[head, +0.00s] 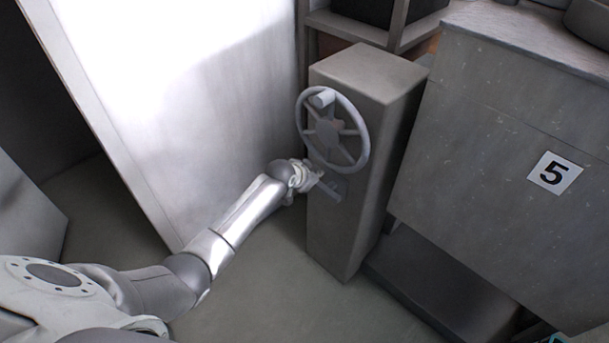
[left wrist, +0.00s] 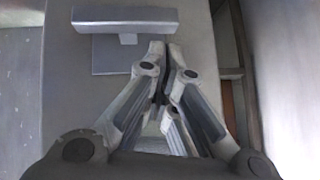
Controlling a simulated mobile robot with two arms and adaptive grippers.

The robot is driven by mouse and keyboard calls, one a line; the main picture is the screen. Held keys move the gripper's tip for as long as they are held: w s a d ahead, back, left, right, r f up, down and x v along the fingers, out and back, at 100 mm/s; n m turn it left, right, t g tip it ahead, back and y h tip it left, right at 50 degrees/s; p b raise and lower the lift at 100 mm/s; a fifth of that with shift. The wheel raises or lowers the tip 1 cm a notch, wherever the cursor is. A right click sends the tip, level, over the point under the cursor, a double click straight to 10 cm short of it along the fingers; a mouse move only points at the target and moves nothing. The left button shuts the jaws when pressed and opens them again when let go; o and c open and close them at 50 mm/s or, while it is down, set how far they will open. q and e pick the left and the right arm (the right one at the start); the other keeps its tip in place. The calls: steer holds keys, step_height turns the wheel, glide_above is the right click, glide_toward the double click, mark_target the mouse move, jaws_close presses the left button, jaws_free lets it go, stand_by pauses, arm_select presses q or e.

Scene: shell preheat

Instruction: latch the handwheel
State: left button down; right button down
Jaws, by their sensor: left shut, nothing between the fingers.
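The grey handwheel (head: 362,150), with spokes and a knob (head: 321,99) at its upper left, is mounted on the front of a grey pedestal (head: 375,80). Below the wheel is a small latch, a grey bar (head: 329,191) on a square plate (head: 338,182). In the left wrist view the bar (left wrist: 125,20) lies across the top, with its plate (left wrist: 110,60) behind. My left gripper (head: 316,180) is at the pedestal front, beside the latch. Its fingertips (left wrist: 160,48) are shut and empty, close to the bar's right end there; I cannot tell if they touch.
A large white panel (head: 200,90) stands left of the pedestal. A grey cabinet marked 5 (head: 480,150) stands to the right, with a dark low step (head: 440,280) beneath it. Shelving (head: 345,25) is behind. The floor (head: 270,290) before the pedestal is clear.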

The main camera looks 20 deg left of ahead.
arm_select(q)
steer(key=v, duration=0.8)
stand_by(0.5)
steer(key=s+f+n+g, duration=0.1)
steer(key=s+f, duration=0.5)
steer(key=f, duration=0.4)
steer(key=s+a+f+g+y, duration=0.1)
steer(key=s+f+g, duration=0.1)
steer(key=s+f, duration=0.6)
steer(key=s+f+n+g, duration=0.1)
steer(key=s+f, duration=0.4)
steer(key=f, duration=0.6)
steer(key=s+d+f+g, duration=0.1)
steer(key=s+f, duration=0.4)
steer(key=s, duration=0.6)
steer(key=s+d+f+g, duration=0.1)
steer(key=s+f, duration=0.4)
steer(key=s, duration=0.7)
steer(key=s+d+f+g, duration=0.2)
steer(key=s+f, duration=0.2)
steer(key=s, duration=0.8)
steer(key=shift+f+n, duration=0.3)
steer(key=shift+f, duration=0.1)
arm_select(e)
steer(key=c, duration=2.2)
jaws_free()
